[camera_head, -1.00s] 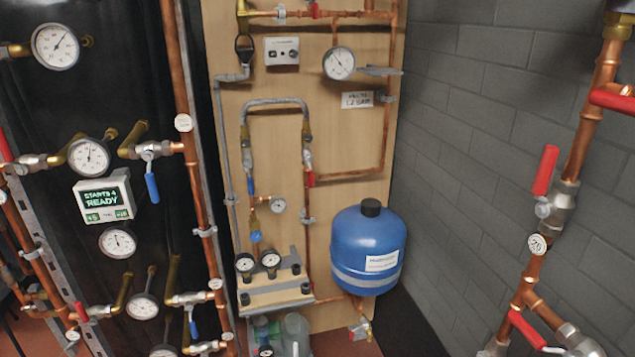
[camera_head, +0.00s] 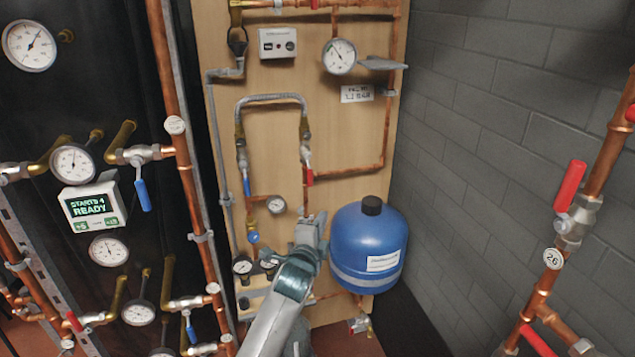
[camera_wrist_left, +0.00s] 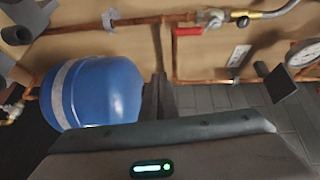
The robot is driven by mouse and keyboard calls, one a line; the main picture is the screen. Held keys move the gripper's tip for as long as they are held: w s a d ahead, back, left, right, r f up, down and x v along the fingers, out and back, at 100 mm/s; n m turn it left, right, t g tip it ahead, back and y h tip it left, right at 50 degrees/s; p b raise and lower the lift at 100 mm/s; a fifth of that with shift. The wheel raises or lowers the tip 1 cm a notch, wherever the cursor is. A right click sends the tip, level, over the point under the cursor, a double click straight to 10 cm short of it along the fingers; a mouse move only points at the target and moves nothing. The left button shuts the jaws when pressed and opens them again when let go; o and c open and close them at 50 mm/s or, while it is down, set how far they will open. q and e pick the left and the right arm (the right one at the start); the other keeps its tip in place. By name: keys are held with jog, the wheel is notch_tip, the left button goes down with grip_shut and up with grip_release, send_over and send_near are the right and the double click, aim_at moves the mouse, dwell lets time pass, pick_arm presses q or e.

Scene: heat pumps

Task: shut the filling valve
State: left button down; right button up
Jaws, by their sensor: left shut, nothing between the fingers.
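On the wooden board a braided filling hose (camera_head: 270,98) arches between two lever valves. The left one has a blue lever (camera_head: 246,187), the right one a red lever (camera_head: 309,177). Both levers hang down along their pipes. No readable label shows which one is the filling valve. The red lever also shows in the left wrist view (camera_wrist_left: 190,31), lying along its pipe. My left gripper (camera_head: 318,218) is just below the red lever, in front of the board, apart from the lever. Its fingers (camera_wrist_left: 157,95) are shut and empty. My right gripper is not in view.
A blue expansion tank (camera_head: 368,245) hangs close to the right of my left gripper. Pipes and gauges crowd the left side. The space before the upper board is free.

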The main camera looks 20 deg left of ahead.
aim_at(309, 170)
pick_arm(q)
jog(key=w+a+r+p, duration=0.3)
jog(key=w+a+r, duration=0.1)
jog(key=w, duration=0.5)
jog(key=shift+w+a+r+m+t, duration=0.3)
jog(key=shift+a+r+m+t, duration=0.1)
jog(key=shift+r, duration=0.1)
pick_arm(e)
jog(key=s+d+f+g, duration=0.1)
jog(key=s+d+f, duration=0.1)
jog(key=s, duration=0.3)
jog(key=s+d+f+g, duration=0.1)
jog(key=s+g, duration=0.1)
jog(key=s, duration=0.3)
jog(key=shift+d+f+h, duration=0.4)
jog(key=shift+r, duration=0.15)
